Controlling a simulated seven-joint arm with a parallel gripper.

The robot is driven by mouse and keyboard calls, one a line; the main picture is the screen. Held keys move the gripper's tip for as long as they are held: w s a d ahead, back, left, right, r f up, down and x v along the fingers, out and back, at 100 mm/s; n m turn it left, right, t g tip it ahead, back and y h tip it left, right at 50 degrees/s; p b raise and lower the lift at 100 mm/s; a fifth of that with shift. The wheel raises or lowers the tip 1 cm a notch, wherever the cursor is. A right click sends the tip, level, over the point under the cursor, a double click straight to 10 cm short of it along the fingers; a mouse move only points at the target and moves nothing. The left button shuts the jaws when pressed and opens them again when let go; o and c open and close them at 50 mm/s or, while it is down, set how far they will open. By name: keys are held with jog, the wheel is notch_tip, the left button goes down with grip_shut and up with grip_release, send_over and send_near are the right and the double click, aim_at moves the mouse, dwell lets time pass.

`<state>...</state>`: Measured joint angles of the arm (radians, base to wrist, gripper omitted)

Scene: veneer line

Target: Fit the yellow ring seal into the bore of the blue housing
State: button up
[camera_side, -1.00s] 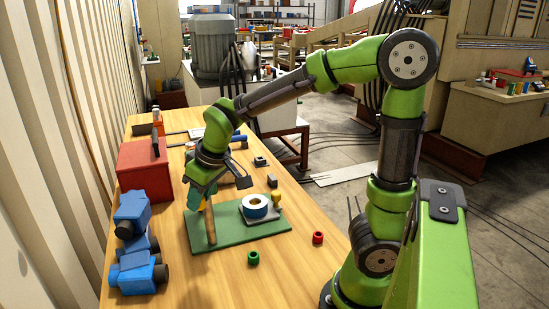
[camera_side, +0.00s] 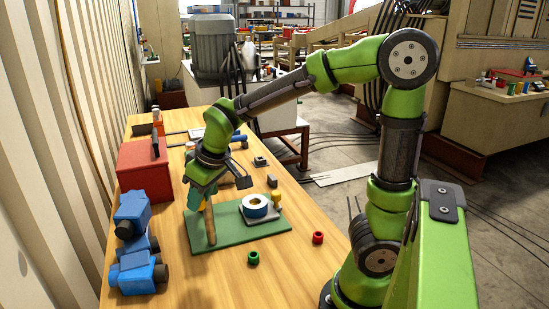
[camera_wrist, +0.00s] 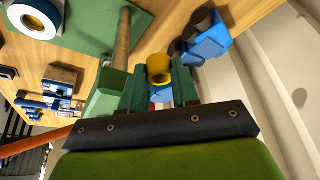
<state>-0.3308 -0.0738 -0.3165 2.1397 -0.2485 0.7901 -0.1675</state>
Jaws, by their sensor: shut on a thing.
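My gripper (camera_wrist: 158,88) has its two green fingers on either side of a yellow ring seal (camera_wrist: 158,69) and is shut on it. In the side view my gripper (camera_side: 196,203) is above the left part of a green mat (camera_side: 240,240), left of the housing and apart from it. The blue housing (camera_side: 255,212) sits on the mat's right part, with a pale top around its open bore. It also shows at the top left corner of the wrist view (camera_wrist: 37,16). The ring is mostly hidden in the side view.
An upright wooden post (camera_side: 210,227) stands on the mat close by my gripper. A yellow piece (camera_side: 277,197) is beside the housing. Green (camera_side: 253,258) and red (camera_side: 318,238) rings lie in front. A blue motor (camera_side: 137,272) and red box (camera_side: 144,168) stand left.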

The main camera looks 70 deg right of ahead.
jog(key=shift+d, duration=0.1)
jog(key=shift+s+d+f+m+h, duration=0.15)
jog(key=shift+s+d+m+h, duration=0.2)
jog(key=shift+m, duration=0.45)
jog(key=s+d+m+g, duration=0.4)
jog(key=s+d+m, duration=0.2)
jog(key=m, duration=1.1)
jog(key=s+d+m+g+y, duration=0.1)
jog(key=s+d+m+g, duration=0.4)
jog(key=m, duration=1.3)
jog(key=s+d, duration=0.1)
jog(key=s, duration=0.2)
jog(key=shift+s, duration=0.4)
notch_tip(320, 180, down, 18)
jog(key=shift+r, duration=0.15)
